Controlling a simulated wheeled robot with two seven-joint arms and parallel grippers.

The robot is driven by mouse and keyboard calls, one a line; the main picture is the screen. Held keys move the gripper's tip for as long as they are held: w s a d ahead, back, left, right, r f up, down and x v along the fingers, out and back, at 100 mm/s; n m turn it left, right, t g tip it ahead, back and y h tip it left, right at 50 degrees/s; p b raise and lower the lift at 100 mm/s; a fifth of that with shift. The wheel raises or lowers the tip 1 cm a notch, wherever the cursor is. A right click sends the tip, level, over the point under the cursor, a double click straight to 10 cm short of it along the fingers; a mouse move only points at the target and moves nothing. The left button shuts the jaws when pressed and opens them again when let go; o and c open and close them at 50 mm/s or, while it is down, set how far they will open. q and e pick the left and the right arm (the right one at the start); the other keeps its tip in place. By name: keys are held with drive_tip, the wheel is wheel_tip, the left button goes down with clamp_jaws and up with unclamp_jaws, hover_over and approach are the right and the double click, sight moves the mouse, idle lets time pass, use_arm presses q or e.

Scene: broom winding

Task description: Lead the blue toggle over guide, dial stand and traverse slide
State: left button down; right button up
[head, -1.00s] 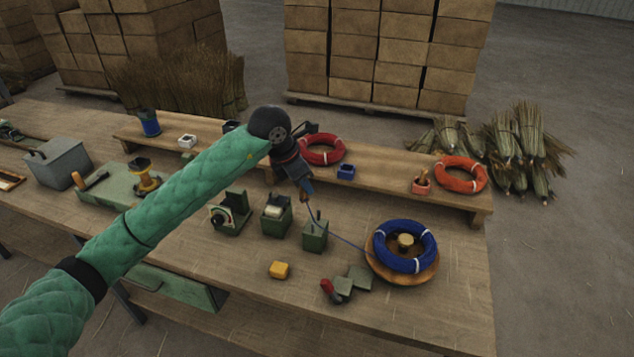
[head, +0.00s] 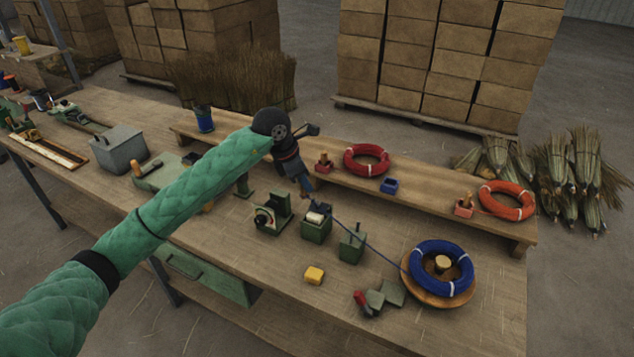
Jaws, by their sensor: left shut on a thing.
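My left gripper (head: 303,186) is shut on the blue toggle, a small piece mostly hidden between its fingertips. It is above the bench, near the green box with a white top (head: 317,223). A blue line runs from the fingertips down right past the green block with a thin post (head: 351,246), which looks like the guide, to the blue coil (head: 441,262) on a round wooden base. The green stand with a round dial (head: 270,215) is left of the box. I cannot clearly make out the traverse slide; my arm covers part of the bench there. My right gripper is out of view.
A raised shelf (head: 430,203) behind carries a red coil (head: 366,160), an orange coil (head: 506,200) and small blocks. A grey box (head: 119,149) stands at left.

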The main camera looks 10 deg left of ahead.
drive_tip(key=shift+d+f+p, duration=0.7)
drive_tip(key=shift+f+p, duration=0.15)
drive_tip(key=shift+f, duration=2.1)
use_arm(q)
drive_tip(key=w+a+b, duration=0.2)
drive_tip(key=w+a, duration=0.2)
drive_tip(key=a, duration=0.7)
drive_tip(key=w+a+b, duration=0.3)
drive_tip(key=w+a, duration=0.1)
drive_tip(key=a, duration=0.6)
drive_tip(key=w+a+b, duration=0.2)
drive_tip(key=w+a, duration=0.2)
drive_tip(key=a, duration=0.7)
drive_tip(key=shift+a+b, duration=0.35)
drive_tip(key=shift+b, duration=0.05)
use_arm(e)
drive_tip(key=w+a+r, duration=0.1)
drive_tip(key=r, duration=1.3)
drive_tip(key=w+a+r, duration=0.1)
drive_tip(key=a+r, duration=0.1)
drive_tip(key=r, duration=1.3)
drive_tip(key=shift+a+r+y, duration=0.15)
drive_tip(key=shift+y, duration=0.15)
